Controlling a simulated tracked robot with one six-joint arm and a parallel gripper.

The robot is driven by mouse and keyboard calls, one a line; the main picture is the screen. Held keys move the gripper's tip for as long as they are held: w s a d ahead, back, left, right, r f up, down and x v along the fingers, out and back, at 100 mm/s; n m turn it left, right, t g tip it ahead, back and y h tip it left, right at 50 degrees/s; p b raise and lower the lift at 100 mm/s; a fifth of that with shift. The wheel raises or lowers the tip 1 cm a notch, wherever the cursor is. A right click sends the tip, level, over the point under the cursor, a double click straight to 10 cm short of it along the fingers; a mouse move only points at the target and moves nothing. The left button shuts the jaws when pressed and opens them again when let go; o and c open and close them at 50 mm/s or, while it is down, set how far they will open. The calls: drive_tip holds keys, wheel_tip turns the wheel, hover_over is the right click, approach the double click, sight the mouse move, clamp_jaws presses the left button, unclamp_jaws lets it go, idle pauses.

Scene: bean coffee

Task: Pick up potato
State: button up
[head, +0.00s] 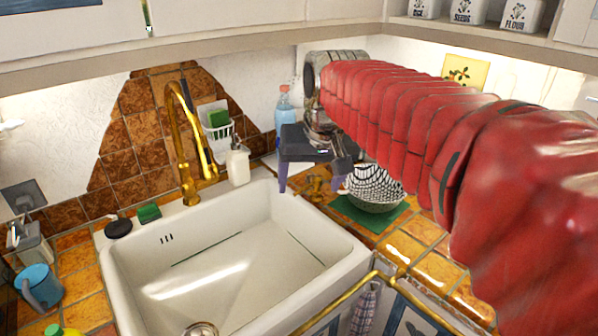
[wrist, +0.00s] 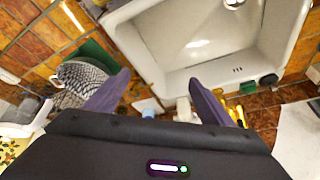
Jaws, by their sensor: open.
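I cannot make out a potato for certain in either view. A small brown patch (head: 318,187) shows on the counter below my gripper in the head view; I cannot tell whether it is a potato or tile. My gripper (head: 312,180) points down over the counter, between the sink's back right corner and a bowl. Its two purple fingers are spread apart, and in the wrist view the gripper (wrist: 160,78) has nothing visible held between the fingertips. The dark gripper body hides part of the counter behind it.
The white sink (head: 235,262) lies left of my gripper. A golden tap (head: 184,150), soap bottle (head: 238,164) and blue bottle (head: 284,105) stand behind.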

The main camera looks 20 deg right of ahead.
drive_tip(key=w+d+f+m, duration=0.1)
drive_tip(key=w+d, duration=0.2)
drive_tip(key=w, duration=0.6)
drive_tip(key=w+d+f+m+g, duration=0.1)
drive_tip(key=w+d+f, duration=0.15)
drive_tip(key=w, duration=0.55)
drive_tip(key=w+d+f+m, duration=0.1)
drive_tip(key=w+d, duration=0.3)
drive_tip(key=w, duration=0.5)
drive_tip(key=w+d+f+m, duration=0.1)
drive_tip(key=w+d+f, duration=0.3)
drive_tip(key=w+f, duration=0.2)
drive_tip(key=shift+d+f+g, duration=0.25)
drive_tip(key=shift+f+g, duration=0.05)
drive_tip(key=shift+f, duration=0.2)
drive_tip(key=shift+w+f, duration=0.1)
drive_tip(key=shift+w, duration=0.05)
drive_tip(key=x, duration=0.8)
drive_tip(key=shift+f, duration=0.2)
drive_tip(key=shift+w+f, duration=0.1)
drive_tip(key=shift+x, duration=2.5)
